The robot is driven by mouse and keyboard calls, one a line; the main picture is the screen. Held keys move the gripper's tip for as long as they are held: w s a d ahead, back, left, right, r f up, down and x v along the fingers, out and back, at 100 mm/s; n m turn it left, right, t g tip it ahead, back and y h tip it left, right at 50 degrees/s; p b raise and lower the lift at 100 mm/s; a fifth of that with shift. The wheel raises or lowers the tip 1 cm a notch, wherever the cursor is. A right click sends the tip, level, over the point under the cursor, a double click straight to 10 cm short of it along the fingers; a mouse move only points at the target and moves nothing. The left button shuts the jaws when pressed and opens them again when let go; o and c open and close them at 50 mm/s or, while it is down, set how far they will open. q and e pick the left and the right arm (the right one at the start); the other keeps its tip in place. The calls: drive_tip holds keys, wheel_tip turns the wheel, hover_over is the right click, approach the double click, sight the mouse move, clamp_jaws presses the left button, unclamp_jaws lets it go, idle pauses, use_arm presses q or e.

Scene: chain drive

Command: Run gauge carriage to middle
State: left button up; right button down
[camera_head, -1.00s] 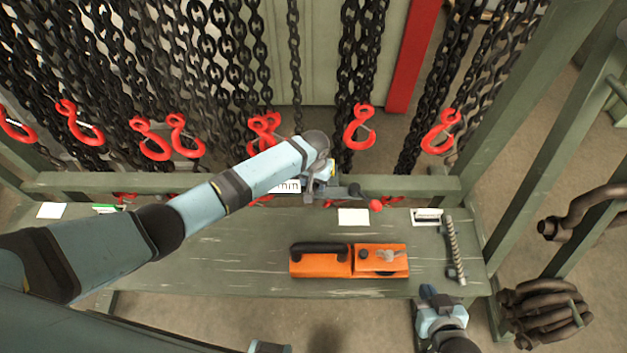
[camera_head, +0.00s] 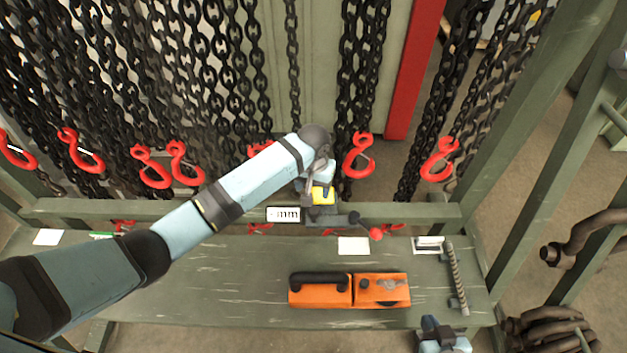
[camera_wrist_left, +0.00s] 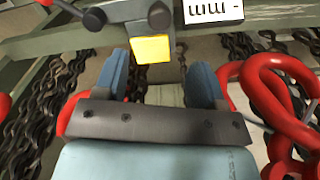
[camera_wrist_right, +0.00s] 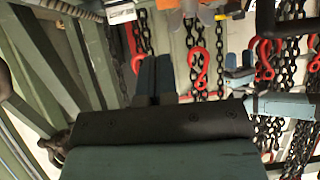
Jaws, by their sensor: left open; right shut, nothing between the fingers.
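The gauge carriage, a dark grey body (camera_head: 324,213) with a yellow block (camera_head: 322,194) on top, sits at the rear rail of the bench, right of a white "mm" label (camera_head: 284,214). A lever with a red knob (camera_head: 376,233) sticks out to its right. My left gripper (camera_head: 319,178) is open just above the carriage. In the left wrist view the yellow block (camera_wrist_left: 150,49) shows between and beyond the open fingertips (camera_wrist_left: 161,68), apparently not gripped. My right gripper (camera_wrist_right: 155,75) is shut and empty, low at the bench's front edge in the head view.
An orange tool case (camera_head: 335,298) lies on the bench (camera_head: 230,275), with a ribbed rod (camera_head: 457,278) at the right end. White cards (camera_head: 353,246) lie along the back. Black chains with red hooks (camera_head: 358,155) hang behind the rail. The bench left of the case is clear.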

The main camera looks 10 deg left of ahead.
use_arm(q)
drive_tip(key=shift+r, duration=1.2)
